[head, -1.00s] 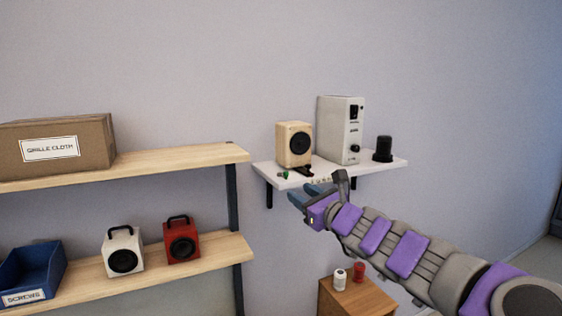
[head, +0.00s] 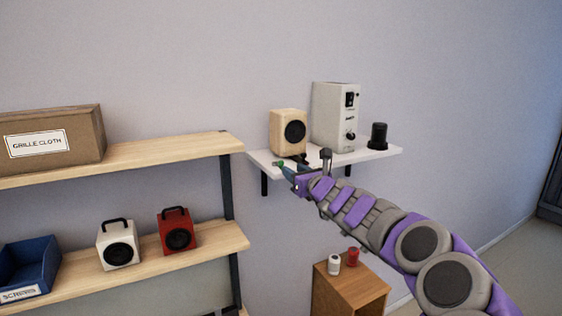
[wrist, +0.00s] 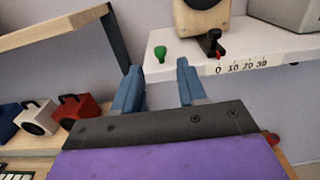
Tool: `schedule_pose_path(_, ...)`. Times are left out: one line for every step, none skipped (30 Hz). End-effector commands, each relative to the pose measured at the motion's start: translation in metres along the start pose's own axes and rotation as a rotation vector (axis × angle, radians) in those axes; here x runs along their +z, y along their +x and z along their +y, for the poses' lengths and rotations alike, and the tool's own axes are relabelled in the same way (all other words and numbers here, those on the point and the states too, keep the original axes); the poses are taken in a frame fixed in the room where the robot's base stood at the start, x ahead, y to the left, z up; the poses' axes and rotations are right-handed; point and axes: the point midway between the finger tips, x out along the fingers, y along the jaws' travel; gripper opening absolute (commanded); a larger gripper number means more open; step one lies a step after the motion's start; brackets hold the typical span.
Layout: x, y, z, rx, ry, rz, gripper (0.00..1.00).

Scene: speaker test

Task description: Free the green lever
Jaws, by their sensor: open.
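The green lever (wrist: 160,53) is a small rounded green piece at the left end of the white wall shelf (wrist: 283,46). In the head view the lever (head: 281,163) shows just beyond my fingertips. My gripper (wrist: 158,80) is open and empty, its two blue fingers pointing at the shelf's left end. The lever appears between and beyond the fingertips, apart from them. A black clamp-like piece (wrist: 211,43) with a red tip sits right of the lever, in front of the wooden speaker (wrist: 203,18).
Left is a wooden rack (head: 190,250) with white and red speakers, a blue bin and a carton. A wooden cabinet (head: 350,290) stands below.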

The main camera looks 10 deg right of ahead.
Motion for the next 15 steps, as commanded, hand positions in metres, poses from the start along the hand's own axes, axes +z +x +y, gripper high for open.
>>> schedule_pose_path(-0.002,0.007,0.000,0.000,-0.002,0.004,0.41)
schedule_pose_path(-0.002,0.010,0.000,-0.001,-0.001,0.006,0.41)
schedule_pose_path(-0.003,0.015,0.000,-0.001,-0.002,0.007,0.41)
schedule_pose_path(-0.002,0.018,0.000,-0.001,-0.002,0.007,0.41)
schedule_pose_path(-0.002,0.021,-0.001,-0.002,-0.002,0.007,0.41)
schedule_pose_path(-0.002,0.025,-0.001,-0.002,-0.001,0.006,0.41)
schedule_pose_path(-0.001,0.029,-0.001,-0.002,-0.002,0.006,0.41)
schedule_pose_path(-0.002,0.033,0.000,-0.002,-0.003,0.005,0.41)
schedule_pose_path(-0.002,0.037,-0.001,-0.003,-0.003,0.006,0.41)
schedule_pose_path(-0.002,0.040,-0.001,-0.004,-0.002,0.006,0.41)
schedule_pose_path(-0.001,0.043,-0.002,-0.004,-0.003,0.006,0.41)
schedule_pose_path(-0.001,0.048,-0.002,-0.004,-0.003,0.005,0.41)
schedule_pose_path(-0.001,0.051,-0.001,-0.002,-0.003,0.005,0.41)
schedule_pose_path(-0.001,0.054,0.000,-0.001,-0.002,0.005,0.41)
schedule_pose_path(-0.002,0.059,0.000,0.000,-0.002,0.005,0.41)
